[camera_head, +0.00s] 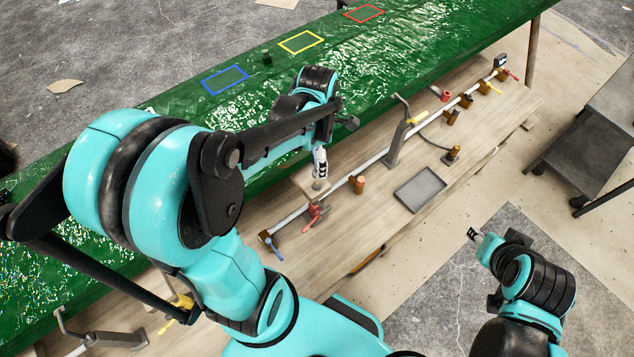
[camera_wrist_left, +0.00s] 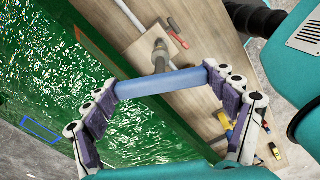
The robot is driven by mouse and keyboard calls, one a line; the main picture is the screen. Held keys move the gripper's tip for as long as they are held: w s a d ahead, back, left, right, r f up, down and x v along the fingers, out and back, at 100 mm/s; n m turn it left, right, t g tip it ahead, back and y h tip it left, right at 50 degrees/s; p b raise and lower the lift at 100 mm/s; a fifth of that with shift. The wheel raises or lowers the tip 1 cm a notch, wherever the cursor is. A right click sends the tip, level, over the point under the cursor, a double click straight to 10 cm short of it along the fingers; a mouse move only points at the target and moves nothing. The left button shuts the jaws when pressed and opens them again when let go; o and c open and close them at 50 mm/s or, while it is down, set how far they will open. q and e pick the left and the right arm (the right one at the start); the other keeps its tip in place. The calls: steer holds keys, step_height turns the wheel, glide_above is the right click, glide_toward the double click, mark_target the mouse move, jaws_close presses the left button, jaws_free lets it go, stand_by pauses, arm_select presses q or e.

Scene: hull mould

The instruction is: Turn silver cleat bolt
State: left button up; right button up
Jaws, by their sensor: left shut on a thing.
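My left gripper (camera_head: 320,165) points down over the wooden bench, above a pale wooden block (camera_head: 308,188). In the left wrist view its two fingers (camera_wrist_left: 168,80) are shut on the ends of a blue bar (camera_wrist_left: 160,82), which spans the space between them. A grey, silver-looking upright bolt (camera_wrist_left: 160,55) stands on the block just beyond the bar. The bar overlaps its near end, so I cannot tell whether they touch. In the head view the gripper mostly hides the bolt. My right gripper (camera_head: 474,236) hangs apart at the right, over the floor; its jaw opening is too small to judge.
The glossy green hull mould (camera_head: 420,50) lies behind the bench, with blue (camera_head: 225,80), yellow (camera_head: 300,42) and red (camera_head: 364,14) outlined squares. A long pipe (camera_head: 340,188) with clamps and a grey post (camera_head: 395,140) stand nearby. A grey tray (camera_head: 420,190) lies right.

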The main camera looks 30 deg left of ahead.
arm_select(q)
step_height(320, 180, down, 2)
steer(key=shift+s+d+f+b, duration=0.1)
steer(key=shift+f+b, duration=0.05)
steer(key=shift+b, duration=0.8)
steer(key=shift+f+b, duration=0.9)
steer(key=shift+f, duration=0.15)
steer(key=shift+f+b, duration=0.95)
steer(key=shift+f, duration=0.2)
steer(key=shift+r, duration=0.1)
